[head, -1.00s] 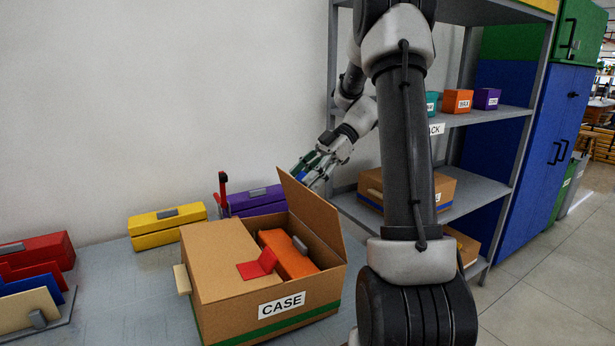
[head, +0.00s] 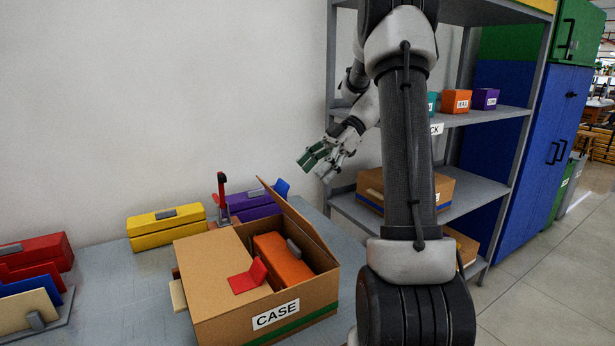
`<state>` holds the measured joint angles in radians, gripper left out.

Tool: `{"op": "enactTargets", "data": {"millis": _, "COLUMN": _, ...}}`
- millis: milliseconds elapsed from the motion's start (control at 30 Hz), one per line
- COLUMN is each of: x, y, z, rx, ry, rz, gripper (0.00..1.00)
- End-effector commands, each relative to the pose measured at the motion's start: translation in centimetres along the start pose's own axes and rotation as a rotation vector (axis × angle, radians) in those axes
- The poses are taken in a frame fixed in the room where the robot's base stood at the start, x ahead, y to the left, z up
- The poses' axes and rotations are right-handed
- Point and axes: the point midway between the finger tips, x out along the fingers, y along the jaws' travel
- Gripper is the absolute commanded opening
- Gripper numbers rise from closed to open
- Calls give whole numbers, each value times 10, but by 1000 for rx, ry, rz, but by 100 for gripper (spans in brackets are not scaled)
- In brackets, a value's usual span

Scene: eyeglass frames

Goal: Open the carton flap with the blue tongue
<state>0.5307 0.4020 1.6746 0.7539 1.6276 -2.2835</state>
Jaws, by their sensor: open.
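The cardboard carton (head: 222,328) marked CASE stands on the table, its left flap (head: 212,258) lying flat with a red tongue (head: 248,277) on it. The right flap (head: 296,222) is raised and tilted, its upper edge to the left of its hinge side. The blue tongue (head: 282,188) sticks up behind this flap. An orange case (head: 283,262) lies inside the carton's open half. My gripper (head: 310,162) is open and empty, above and to the right of the blue tongue, apart from it.
A yellow case (head: 166,220), a purple case (head: 255,205) and a red upright piece (head: 222,190) are behind the carton. A red case (head: 35,255) and a rack of panels are at left. A grey shelf (head: 480,193) stands close at right. Free air surrounds my gripper.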

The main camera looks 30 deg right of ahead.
Motion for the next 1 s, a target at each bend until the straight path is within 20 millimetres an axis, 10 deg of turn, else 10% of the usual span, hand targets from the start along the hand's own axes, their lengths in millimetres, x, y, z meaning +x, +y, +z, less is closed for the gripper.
{"op": "enactTargets", "data": {"millis": 333, "x": -71, "y": 1, "z": 1, "rx": 0, "ry": -1, "rz": 2, "gripper": 71}}
{"op": "enactTargets", "data": {"millis": 767, "x": -86, "y": 0, "z": 1, "rx": 1, "ry": 0, "rz": 0, "gripper": 71}}
{"op": "enactTargets", "data": {"millis": 1000, "x": -60, "y": 13, "z": -38, "rx": -79, "ry": -18, "rz": -59, "gripper": 28}}
